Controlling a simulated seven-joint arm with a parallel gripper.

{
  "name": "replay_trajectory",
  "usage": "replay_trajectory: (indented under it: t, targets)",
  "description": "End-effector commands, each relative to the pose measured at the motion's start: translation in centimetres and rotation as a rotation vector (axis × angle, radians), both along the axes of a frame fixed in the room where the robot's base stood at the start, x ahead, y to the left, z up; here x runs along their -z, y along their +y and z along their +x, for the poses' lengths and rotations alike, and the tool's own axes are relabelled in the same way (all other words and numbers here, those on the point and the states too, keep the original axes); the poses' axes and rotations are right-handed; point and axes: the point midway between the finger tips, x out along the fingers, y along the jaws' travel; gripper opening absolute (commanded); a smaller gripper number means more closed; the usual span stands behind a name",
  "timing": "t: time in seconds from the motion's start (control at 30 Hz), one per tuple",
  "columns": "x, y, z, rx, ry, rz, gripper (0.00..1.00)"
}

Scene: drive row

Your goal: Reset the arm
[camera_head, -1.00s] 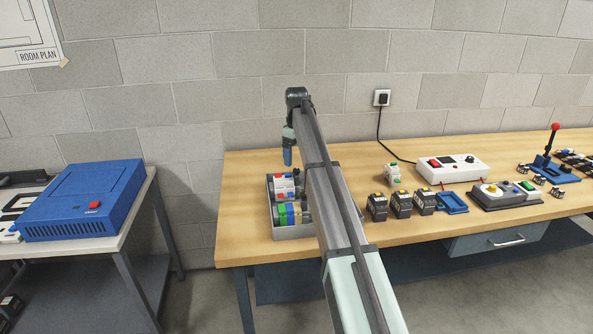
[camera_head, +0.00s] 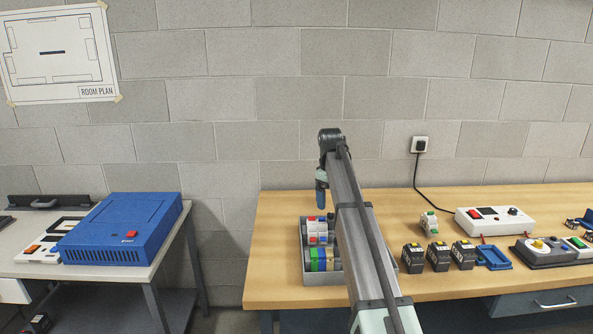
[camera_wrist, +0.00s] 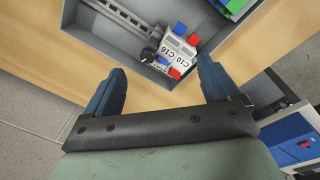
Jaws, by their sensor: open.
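My arm reaches out over the wooden bench, and my gripper (camera_head: 321,190) hangs at its far end above the left part of the bench. In the wrist view my gripper (camera_wrist: 160,90) shows two blue fingers spread wide apart with nothing between them. Beyond the fingertips lies a grey tray (camera_wrist: 112,48) with a rail and white modules (camera_wrist: 177,50) marked C10 and C16, with red and blue parts. The tray also shows in the head view (camera_head: 309,279), partly hidden behind my arm.
Several black modules (camera_head: 438,257), a small white-green module (camera_head: 429,223), a blue holder (camera_head: 493,258) and a white box (camera_head: 494,220) stand to the right of my arm. A blue box (camera_head: 122,229) sits on the left table. A cable runs to a wall socket (camera_head: 419,145).

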Motion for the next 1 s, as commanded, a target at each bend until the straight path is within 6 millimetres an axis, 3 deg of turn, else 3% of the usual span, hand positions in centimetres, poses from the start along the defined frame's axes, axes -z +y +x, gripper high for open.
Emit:
replay_trajectory:
  t: [0.03, 0.1, 0.4, 0.53, 1.0]
  targets:
    - [0.0, 0.5, -2.1, -0.015, -0.026, -0.017, 0.89]
    - [-0.2, 0.9, -3.8, -0.034, -0.064, -0.042, 0.89]
    - [-1.0, 2.0, -9.8, -0.107, -0.195, -0.137, 0.89]
    - [0.0, 1.9, -12.6, -0.13, -0.214, -0.173, 0.89]
    - [13.4, -3.1, -26.4, -0.112, 0.093, -0.256, 0.89]
